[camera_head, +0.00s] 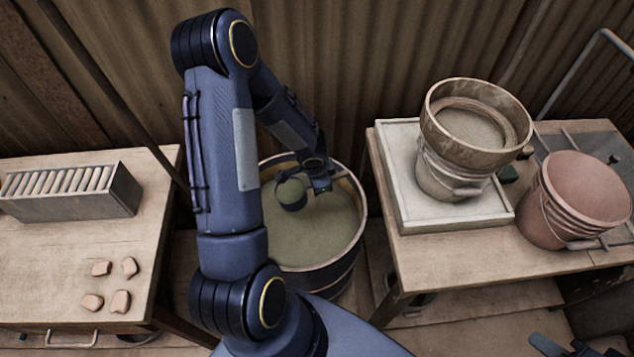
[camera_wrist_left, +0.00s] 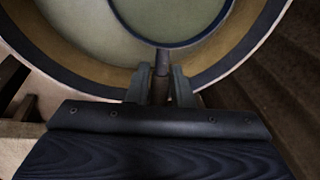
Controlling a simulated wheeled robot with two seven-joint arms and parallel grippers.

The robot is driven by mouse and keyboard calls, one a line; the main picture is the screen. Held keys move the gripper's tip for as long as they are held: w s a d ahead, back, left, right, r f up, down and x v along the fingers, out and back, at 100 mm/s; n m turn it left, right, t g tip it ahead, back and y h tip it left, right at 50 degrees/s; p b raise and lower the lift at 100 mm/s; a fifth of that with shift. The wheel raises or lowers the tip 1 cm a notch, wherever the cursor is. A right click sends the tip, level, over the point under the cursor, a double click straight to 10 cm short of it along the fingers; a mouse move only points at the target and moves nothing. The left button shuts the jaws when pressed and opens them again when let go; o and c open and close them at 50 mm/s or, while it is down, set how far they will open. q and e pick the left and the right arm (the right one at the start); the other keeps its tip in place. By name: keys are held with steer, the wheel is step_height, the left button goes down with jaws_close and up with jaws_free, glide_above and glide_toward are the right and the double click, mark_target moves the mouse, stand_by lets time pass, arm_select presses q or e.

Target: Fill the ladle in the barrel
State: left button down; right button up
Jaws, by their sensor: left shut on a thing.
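The barrel (camera_head: 345,249) stands between the two tables, holding a murky green liquid (camera_head: 318,228). My left arm reaches over it. My left gripper (camera_head: 320,184) is shut on the ladle's handle, over the barrel. The ladle (camera_head: 291,194) has a round bowl with a dark rim, and the same green colour shows inside it. In the left wrist view the handle (camera_wrist_left: 162,62) runs between the fingers (camera_wrist_left: 158,86) to the bowl (camera_wrist_left: 170,22), inside the barrel's rim (camera_wrist_left: 262,35). I cannot tell how deep the bowl sits. Part of my right gripper (camera_head: 568,347) shows at the lower right edge.
The left table (camera_head: 50,265) carries a grey box of rods (camera_head: 75,205) and several clay shards (camera_head: 120,301). The right table (camera_head: 440,255) holds a sieve (camera_head: 436,118) on a bucket (camera_head: 440,180) in a pale tray (camera_head: 402,205), and a pink bucket (camera_head: 560,215). A corrugated wall stands behind.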

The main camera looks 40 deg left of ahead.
arm_select(q)
steer(key=shift+w+d+r+p, duration=0.15)
steer(key=shift+w+r+p, duration=0.05)
steer(key=shift+r+p, duration=0.55)
steer(key=shift+w+d+r+p, duration=0.2)
steer(key=shift+r+p, duration=0.3)
steer(key=shift+r, duration=0.4)
